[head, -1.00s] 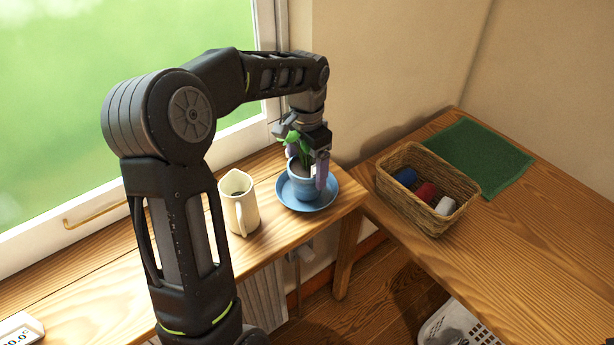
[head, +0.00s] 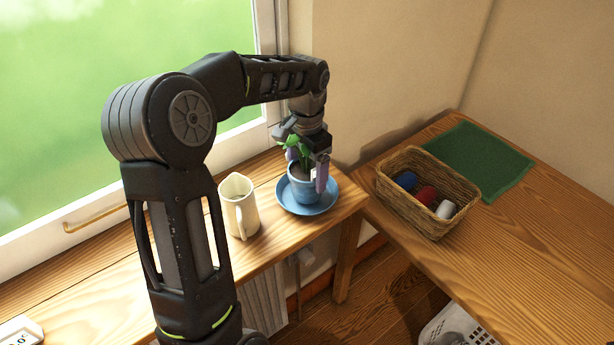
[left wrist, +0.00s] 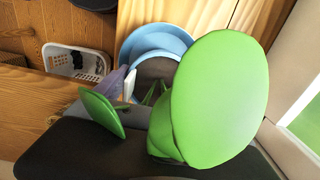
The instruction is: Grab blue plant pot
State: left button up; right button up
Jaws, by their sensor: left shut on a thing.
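The blue plant pot (head: 303,189) holds a small green plant (head: 297,148) and stands upright on a blue saucer (head: 328,203) at the right end of the wooden window ledge. My left gripper (head: 314,178) reaches down over the pot from above and is shut on it, with one purple finger outside the near right wall. The other finger is mostly hidden by the plant and pot. In the left wrist view, large green leaves cover much of the pot (left wrist: 150,72), and the purple finger (left wrist: 108,84) shows beside its rim. My right gripper is not in view.
A cream pitcher (head: 240,208) stands just left of the saucer. A wicker basket (head: 428,191) with several rolled items and a green mat (head: 480,159) lie on the right table. A white laundry basket (head: 455,327) is on the floor. The window is close behind.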

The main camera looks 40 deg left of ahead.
aim_at(307, 168)
pick_arm(q)
jog(key=shift+r, duration=0.1)
notch_tip(307, 168, up, 7)
jog(key=shift+w+r+b, duration=0.1)
jog(key=shift+r+b, duration=0.1)
jog(key=shift+b, duration=0.35)
jog(key=shift+r+p, duration=0.6)
jog(key=shift+r, duration=0.7)
jog(key=shift+f, duration=0.1)
